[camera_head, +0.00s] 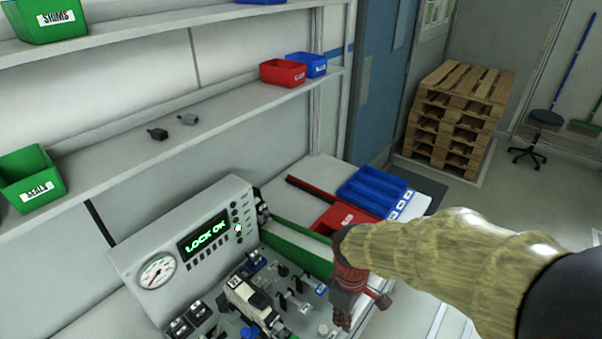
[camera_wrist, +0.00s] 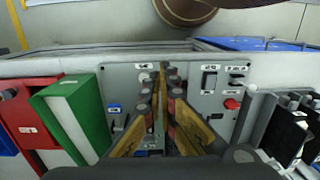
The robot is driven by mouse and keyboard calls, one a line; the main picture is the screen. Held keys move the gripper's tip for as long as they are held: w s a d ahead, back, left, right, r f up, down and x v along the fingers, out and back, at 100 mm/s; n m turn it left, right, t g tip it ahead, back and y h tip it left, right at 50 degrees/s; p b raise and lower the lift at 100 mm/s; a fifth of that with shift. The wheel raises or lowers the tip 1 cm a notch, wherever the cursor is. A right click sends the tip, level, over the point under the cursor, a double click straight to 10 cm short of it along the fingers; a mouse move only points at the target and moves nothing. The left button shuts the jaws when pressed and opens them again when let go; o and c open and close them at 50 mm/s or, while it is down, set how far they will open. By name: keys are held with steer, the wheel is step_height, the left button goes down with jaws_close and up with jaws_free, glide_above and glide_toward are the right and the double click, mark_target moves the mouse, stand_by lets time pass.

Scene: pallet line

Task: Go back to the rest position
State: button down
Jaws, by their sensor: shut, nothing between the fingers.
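My gripper (camera_head: 342,318) is at the lower right of the head view, over the right side of the grey control panel, at the end of my arm. In the wrist view its fingers (camera_wrist: 163,75) come together at the tips. It is shut and empty. Below it in the wrist view is the panel (camera_wrist: 208,103) with switches and a red button (camera_wrist: 231,103). In the head view the console (camera_head: 135,258) has a round gauge (camera_head: 157,272) and a display (camera_head: 204,236) reading LOCK OK. My arm hides part of the bench.
A red bin (camera_head: 345,215) and a blue tray (camera_head: 372,190) stand on the bench behind my gripper. Shelves with green bins (camera_head: 30,180) and a red bin (camera_head: 282,73) run along the wall. Stacked pallets (camera_head: 455,115) and a stool (camera_head: 546,118) stand on the floor beyond.

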steer(key=s+d+r+m+t+b, duration=0.6)
steer(key=s+d+r+m+b, duration=0.2)
steer(key=s+r+m, duration=0.1)
step_height(320, 180, up, 2)
steer(key=shift+d+r+m, duration=0.25)
steer(key=shift+d+m, duration=0.05)
steer(key=shift+m, duration=0.5)
